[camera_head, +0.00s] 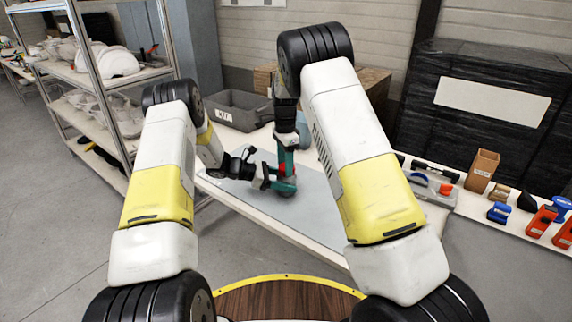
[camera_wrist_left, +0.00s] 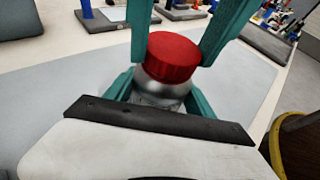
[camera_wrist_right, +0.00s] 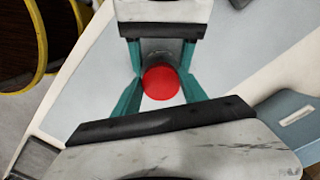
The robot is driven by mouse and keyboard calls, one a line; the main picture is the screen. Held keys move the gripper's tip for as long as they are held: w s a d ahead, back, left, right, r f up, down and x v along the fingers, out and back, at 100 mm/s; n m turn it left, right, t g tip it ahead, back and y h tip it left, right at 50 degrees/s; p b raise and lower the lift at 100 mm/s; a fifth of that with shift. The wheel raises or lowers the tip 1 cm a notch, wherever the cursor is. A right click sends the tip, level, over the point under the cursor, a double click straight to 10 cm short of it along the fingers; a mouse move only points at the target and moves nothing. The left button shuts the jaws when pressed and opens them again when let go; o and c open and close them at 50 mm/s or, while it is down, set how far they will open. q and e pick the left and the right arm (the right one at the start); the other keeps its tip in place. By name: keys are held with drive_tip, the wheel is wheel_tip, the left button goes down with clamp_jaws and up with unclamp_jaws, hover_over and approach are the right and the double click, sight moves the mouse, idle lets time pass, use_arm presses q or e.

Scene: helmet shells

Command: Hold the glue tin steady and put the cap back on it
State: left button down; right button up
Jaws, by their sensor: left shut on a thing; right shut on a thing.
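The glue tin (camera_wrist_left: 160,90), silver-grey, stands upright on the grey mat. My left gripper (camera_head: 283,186) comes in from the left and is shut around its body. The red cap (camera_wrist_left: 172,57) sits at the top of the tin, in line with its neck; I cannot tell if it is fully seated. My right gripper (camera_head: 287,168) points down from above, with its fingers on either side of the cap, shut on it. The cap also shows between the fingers in the right wrist view (camera_wrist_right: 160,83). In the head view the grippers mostly hide the tin.
The grey mat (camera_head: 320,205) around the tin is clear. A grey bin (camera_head: 237,110) stands at the back of the table. At the right are an open cardboard box (camera_head: 482,170), a blue clamp-like tool (camera_head: 498,212) and several red tools (camera_head: 541,222). A shelf rack stands at the left.

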drive_tip(key=m, duration=0.5)
drive_tip(key=shift+w, duration=0.15)
drive_tip(key=m, duration=0.5)
drive_tip(key=shift+w, duration=0.15)
drive_tip(key=m, duration=0.5)
drive_tip(key=shift+w, duration=0.1)
drive_tip(key=m, duration=0.5)
drive_tip(key=shift+d, duration=0.2)
drive_tip(key=o, duration=1.4)
drive_tip(key=shift+c, duration=0.2)
wheel_tip(320, 180, up, 12)
